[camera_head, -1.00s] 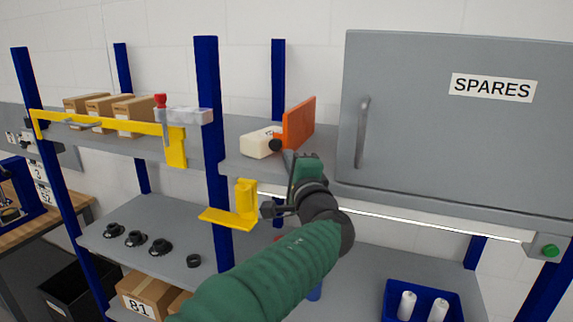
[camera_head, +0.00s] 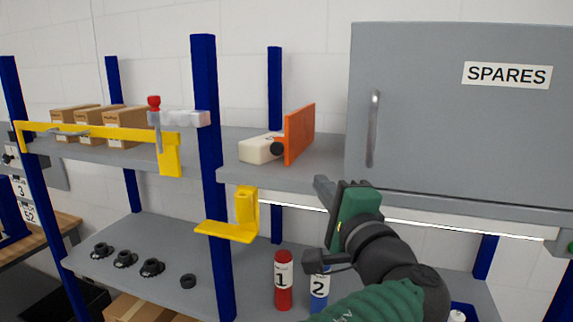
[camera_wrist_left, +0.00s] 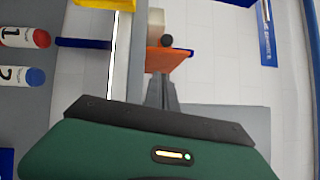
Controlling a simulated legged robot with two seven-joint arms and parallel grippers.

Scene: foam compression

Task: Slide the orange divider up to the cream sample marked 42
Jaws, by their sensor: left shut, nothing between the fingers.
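The orange divider (camera_head: 299,134) stands upright on the upper shelf, and its left face is at the cream sample (camera_head: 260,149). A black knob (camera_head: 277,148) sits at the divider's lower left, in front of the sample. The number on the sample cannot be read here. My left gripper (camera_head: 340,190) is shut and empty, in front of the shelf edge, to the right of and below the divider. In the left wrist view the shut fingers (camera_wrist_left: 161,92) point toward the orange divider (camera_wrist_left: 165,60), with the cream sample (camera_wrist_left: 155,24) beyond it. My right gripper is not in view.
A grey SPARES cabinet (camera_head: 455,120) stands right of the divider. A blue post (camera_head: 213,180) and a yellow bracket (camera_head: 240,218) are to the left. Red bottle 1 (camera_head: 283,281) and blue bottle 2 (camera_head: 319,287) stand on the lower shelf.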

